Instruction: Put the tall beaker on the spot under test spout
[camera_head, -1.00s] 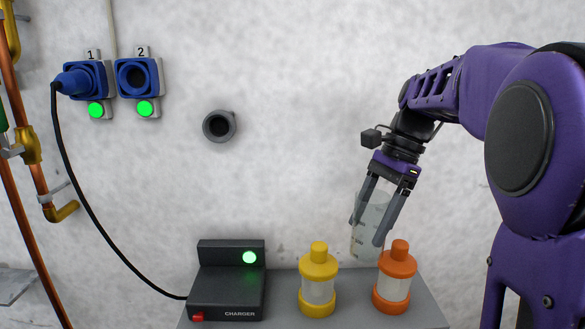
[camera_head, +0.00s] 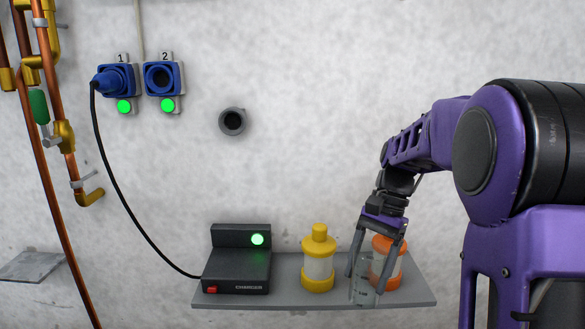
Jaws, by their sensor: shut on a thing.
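The tall beaker (camera_head: 362,291) is clear glass with faint marks. My gripper (camera_head: 365,282) is shut on it, with one finger on each side, pointing down. The beaker shows low in front of the orange-capped container (camera_head: 387,264), overlapping the grey shelf's front edge in the picture; I cannot tell whether it touches the shelf. A yellow spout (camera_head: 92,198) ends a copper pipe at the left. Below and left of it, a small grey ledge (camera_head: 30,266) juts from the wall, partly cut by the frame edge.
The grey shelf (camera_head: 300,298) holds a black charger (camera_head: 238,262), a yellow-capped container (camera_head: 318,258) and the orange one beside my gripper. A black cable (camera_head: 120,215) hangs from socket 1 (camera_head: 116,80) to the charger. A round grey wall fitting (camera_head: 232,121) sits above. The wall between is bare.

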